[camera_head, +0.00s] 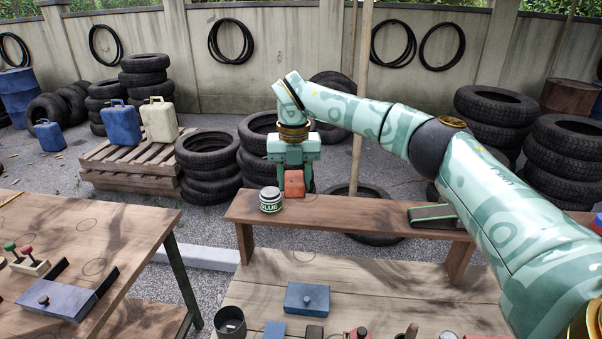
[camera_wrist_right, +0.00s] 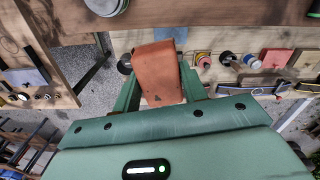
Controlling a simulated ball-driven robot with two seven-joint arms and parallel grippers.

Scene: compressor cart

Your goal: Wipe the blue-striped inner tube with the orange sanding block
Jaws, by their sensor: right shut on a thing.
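My right gripper (camera_head: 294,170) points down and is shut on the orange sanding block (camera_head: 294,184), near the raised wooden shelf's back edge, just right of the glue tin. I cannot tell whether the block touches the shelf. In the right wrist view the orange block (camera_wrist_right: 160,72) sits between the green fingers. I make out no tube with blue stripes; several plain black rings (camera_head: 231,40) hang on the far wall. My left gripper is out of view.
The glue tin (camera_head: 271,200) stands on the raised shelf (camera_head: 340,212), with a green-and-black object (camera_head: 433,216) farther right. The lower bench holds a blue box (camera_head: 307,299), a dark cup (camera_head: 230,321) and small items. A side table (camera_head: 130,225) stands left; tyre stacks stand behind.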

